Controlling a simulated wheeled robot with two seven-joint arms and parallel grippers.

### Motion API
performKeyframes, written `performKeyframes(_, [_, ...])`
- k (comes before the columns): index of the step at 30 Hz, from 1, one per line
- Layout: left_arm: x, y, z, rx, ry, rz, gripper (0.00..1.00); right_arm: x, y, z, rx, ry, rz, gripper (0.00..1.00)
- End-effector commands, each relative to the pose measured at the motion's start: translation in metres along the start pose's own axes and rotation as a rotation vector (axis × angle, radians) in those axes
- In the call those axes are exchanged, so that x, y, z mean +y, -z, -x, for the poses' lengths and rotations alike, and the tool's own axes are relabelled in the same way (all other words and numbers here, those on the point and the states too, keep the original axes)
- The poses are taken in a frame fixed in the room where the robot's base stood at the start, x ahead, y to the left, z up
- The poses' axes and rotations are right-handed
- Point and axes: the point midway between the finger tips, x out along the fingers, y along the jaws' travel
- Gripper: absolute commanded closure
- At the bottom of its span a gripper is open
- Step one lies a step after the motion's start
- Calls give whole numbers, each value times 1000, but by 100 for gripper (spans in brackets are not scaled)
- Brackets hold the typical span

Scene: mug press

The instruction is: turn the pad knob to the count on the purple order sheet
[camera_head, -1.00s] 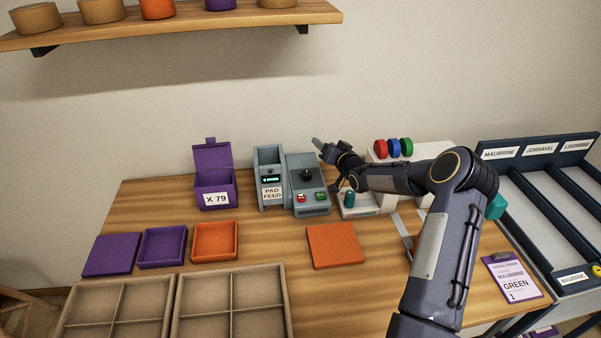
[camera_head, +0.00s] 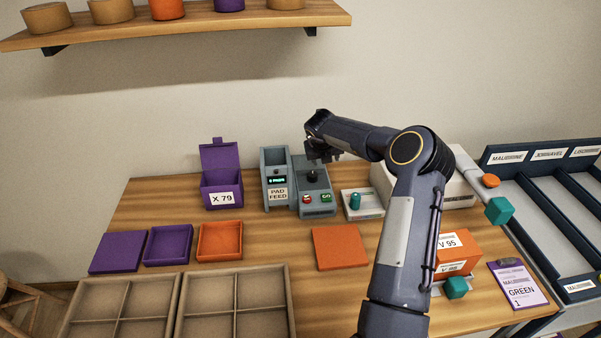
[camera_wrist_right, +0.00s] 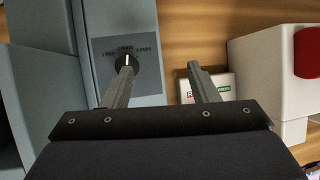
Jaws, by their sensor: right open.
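The pad knob (camera_head: 312,175) is a dark dial on the sloped face of the grey pad feed machine (camera_head: 276,193). In the right wrist view the knob (camera_wrist_right: 127,62) has a white pointer line and printed position labels around it, too small to read surely. My right gripper (camera_head: 322,153) is open and empty, pointing down just above the machine. In the wrist view its left finger overlaps the knob's lower edge, and its right finger (camera_wrist_right: 205,85) is well to the right. The purple order sheet (camera_head: 518,286) lies at the table's right end and reads GREEN and 1. My left gripper is out of view.
Red and green buttons (camera_head: 326,198) sit below the knob. A small device with a teal knob (camera_head: 355,201) stands right of the machine. A purple X 79 box (camera_head: 221,187) is left of it. An orange pad (camera_head: 340,247) lies in front.

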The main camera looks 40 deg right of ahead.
Motion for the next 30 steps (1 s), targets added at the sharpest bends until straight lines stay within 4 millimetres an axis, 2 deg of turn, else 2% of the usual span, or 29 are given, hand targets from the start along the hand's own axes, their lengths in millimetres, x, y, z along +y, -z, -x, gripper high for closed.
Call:
performKeyframes(3, [0, 0, 0, 0, 0, 0, 64, 17, 8, 7, 69, -92, -103, 46])
performKeyframes(8, [1, 1, 1, 0, 0, 0, 64, 28, 13, 6, 105, -138, -150, 46])
performKeyframes(21, [4, 5, 10, 0, 0, 0, 64, 38, 19, -55, 104, -139, -149, 46])
performKeyframes(30, [5, 5, 10, 0, 0, 0, 64, 38, 20, -66, 102, -138, -147, 46])
